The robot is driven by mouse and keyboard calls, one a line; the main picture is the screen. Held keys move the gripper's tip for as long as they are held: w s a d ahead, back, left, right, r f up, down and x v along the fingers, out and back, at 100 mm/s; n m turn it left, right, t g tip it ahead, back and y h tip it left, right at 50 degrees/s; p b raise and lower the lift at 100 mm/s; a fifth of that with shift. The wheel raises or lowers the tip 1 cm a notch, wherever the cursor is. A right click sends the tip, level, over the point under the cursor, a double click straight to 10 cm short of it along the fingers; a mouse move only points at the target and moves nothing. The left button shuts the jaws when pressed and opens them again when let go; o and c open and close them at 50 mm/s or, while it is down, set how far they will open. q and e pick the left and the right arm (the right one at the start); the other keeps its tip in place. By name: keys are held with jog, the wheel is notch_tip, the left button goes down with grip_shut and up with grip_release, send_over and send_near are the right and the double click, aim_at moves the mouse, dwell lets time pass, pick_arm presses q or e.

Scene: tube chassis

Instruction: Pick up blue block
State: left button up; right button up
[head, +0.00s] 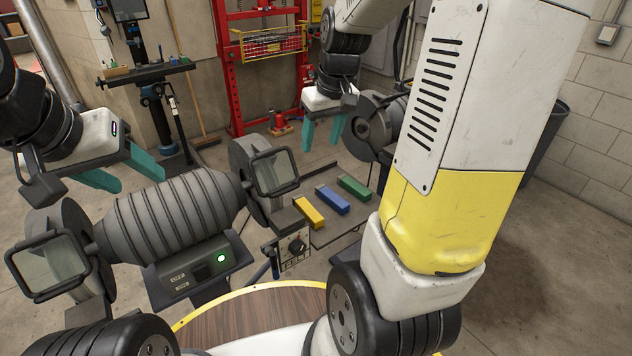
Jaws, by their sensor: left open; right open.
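The blue block (332,200) lies on a flat grey plate, between a yellow block (308,212) on its left and a green block (355,188) on its right. The three blocks are apart from each other. My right gripper (321,147) has teal fingers, points down and is open and empty, behind and above the blocks. My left gripper (140,186), also with teal fingers, is open and empty at the left, above and behind the ribbed grey drum. No block is hidden.
A ribbed grey machine (170,215) with clear shields stands left of the blocks. A red press frame (235,90) stands at the back. My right arm covers the area right of the plate.

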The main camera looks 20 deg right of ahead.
jog(key=w+d+f+g, duration=0.1)
jog(key=w+d+f, duration=0.25)
jog(key=f, duration=0.35)
jog(key=n+g+h, duration=0.1)
jog(key=n+g, duration=0.1)
send_over(335, 197)
notch_tip(335, 197, down, 9)
notch_tip(335, 197, down, 9)
jog(key=shift+r, duration=0.15)
grip_shut()
